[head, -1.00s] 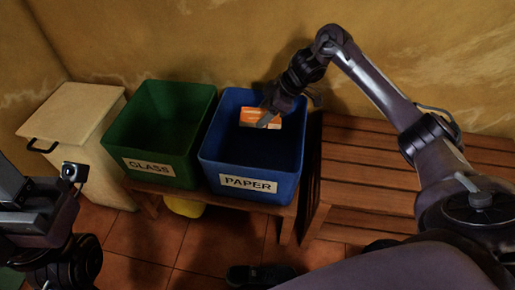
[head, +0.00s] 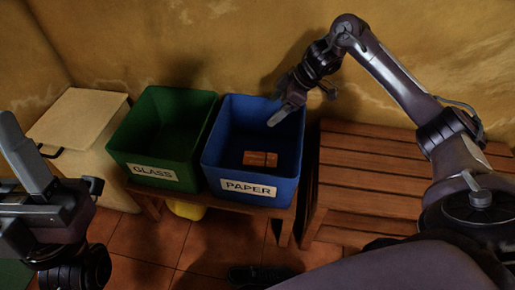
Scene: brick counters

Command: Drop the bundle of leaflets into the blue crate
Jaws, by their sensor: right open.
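The blue crate (head: 280,150), labelled PAPER, stands on a low wooden bench. The bundle of leaflets (head: 260,159), orange-brown, lies inside the blue crate on its floor. My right gripper (head: 279,116) is open and empty above the back right part of the blue crate, apart from the bundle. My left gripper (head: 28,172) is at the left edge of the view, far from the crate; its fingers are partly seen, and one finger points up.
A green crate (head: 153,150) labelled GLASS stands directly left of the blue crate. A cream bin (head: 80,120) with a dark handle is further left. A slatted wooden bench (head: 365,175) is at the right, with a bare top. A yellow object (head: 187,210) is under the crates.

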